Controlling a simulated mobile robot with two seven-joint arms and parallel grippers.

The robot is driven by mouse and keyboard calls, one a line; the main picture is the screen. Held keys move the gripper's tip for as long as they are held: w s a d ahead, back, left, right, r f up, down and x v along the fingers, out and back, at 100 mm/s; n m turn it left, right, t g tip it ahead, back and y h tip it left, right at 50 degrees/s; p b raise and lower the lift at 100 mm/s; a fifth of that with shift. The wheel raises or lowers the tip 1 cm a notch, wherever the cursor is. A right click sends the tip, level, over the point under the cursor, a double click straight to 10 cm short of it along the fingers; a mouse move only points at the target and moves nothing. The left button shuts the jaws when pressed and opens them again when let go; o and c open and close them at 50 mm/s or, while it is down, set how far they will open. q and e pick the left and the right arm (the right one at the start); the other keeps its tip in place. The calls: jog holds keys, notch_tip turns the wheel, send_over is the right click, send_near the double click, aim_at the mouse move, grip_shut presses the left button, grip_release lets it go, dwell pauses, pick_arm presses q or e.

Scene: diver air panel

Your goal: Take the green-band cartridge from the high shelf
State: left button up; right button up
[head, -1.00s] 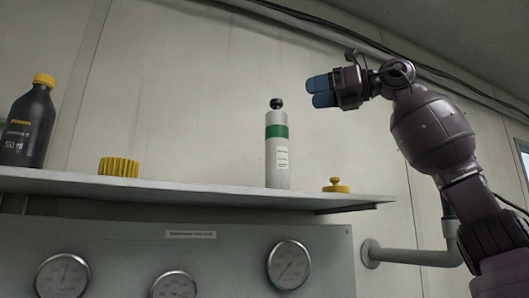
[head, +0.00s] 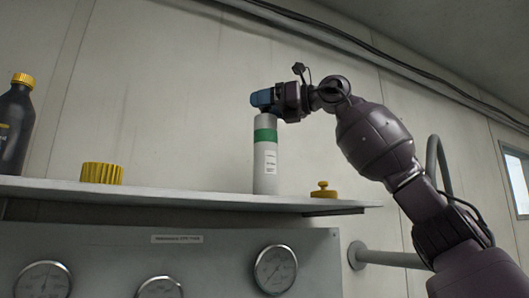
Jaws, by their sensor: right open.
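The green-band cartridge (head: 265,170) stands upright on the high shelf (head: 150,191). It is a grey cylinder with a green band near the top and a white label. My right gripper (head: 262,98) is at the cartridge's top, its blue fingers covering the dark knob there. It is open. Whether the fingers touch the cartridge cannot be told. My left gripper is not in view.
A yellow ribbed cap (head: 102,173) and a black bottle (head: 14,125) stand left on the shelf. A small yellow knobbed cap (head: 324,190) sits close right of the cartridge. Below is a panel with gauges (head: 275,269). A pipe (head: 390,257) runs at right.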

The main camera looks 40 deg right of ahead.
jog(key=shift+s, duration=0.15)
grip_shut()
jog(key=shift+r, duration=0.1)
dwell(0.3)
